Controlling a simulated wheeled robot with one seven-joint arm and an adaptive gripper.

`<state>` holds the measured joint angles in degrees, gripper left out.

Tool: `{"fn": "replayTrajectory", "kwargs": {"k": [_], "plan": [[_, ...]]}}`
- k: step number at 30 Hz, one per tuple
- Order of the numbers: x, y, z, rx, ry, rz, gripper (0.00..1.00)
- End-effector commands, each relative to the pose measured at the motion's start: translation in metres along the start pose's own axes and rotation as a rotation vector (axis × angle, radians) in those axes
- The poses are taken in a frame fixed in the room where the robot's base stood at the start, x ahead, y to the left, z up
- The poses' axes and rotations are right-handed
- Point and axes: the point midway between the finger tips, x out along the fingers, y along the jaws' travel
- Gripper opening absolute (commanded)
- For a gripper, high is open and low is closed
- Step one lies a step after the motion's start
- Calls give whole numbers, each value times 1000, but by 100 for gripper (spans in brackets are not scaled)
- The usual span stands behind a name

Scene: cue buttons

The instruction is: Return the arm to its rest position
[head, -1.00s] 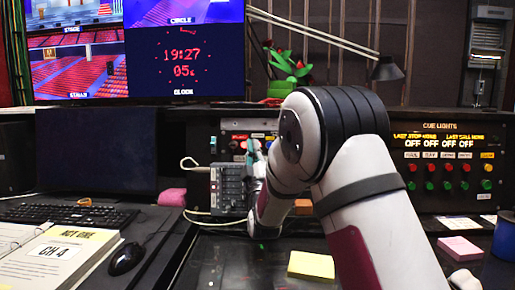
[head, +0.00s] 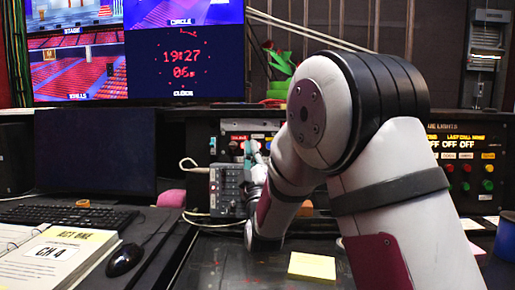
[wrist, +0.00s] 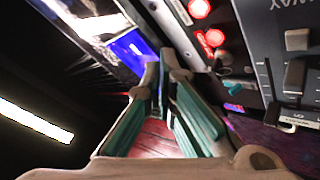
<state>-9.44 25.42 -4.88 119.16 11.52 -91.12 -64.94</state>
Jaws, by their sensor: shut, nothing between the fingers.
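My arm (head: 390,190) is white with black bands and a maroon patch. It rises on the right of the head view, bends at a high elbow and folds down to the wrist near the desk middle. My gripper (head: 252,148) is small and partly hidden there, beside a grey intercom box. In the wrist view my gripper (wrist: 163,78) has teal finger pads. Its tips are together with nothing between them. Red lit buttons (wrist: 207,22) and a grey panel with sliders (wrist: 295,75) lie close to its right.
The grey intercom box (head: 228,190) stands left of my wrist. A yellow note pad (head: 312,267) lies in front. A monitor (head: 95,150), keyboard (head: 70,215), mouse (head: 125,259) and script binder (head: 58,258) fill the left.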

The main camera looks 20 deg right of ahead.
Motion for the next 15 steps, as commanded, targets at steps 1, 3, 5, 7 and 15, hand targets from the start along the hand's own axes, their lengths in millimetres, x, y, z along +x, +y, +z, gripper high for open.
{"fn": "replayTrajectory", "kwargs": {"k": [1, 3, 5, 7, 15], "plan": [[-1, 0, 0, 0, 0, 0, 0], [-1, 0, 0, 0, 0, 0, 0], [-1, 1, 0, 0, 0, 0, 0], [-1, 1, 0, 0, 0, 0, 0], [3, 4, 2, 76, -53, -108, 0]]}}
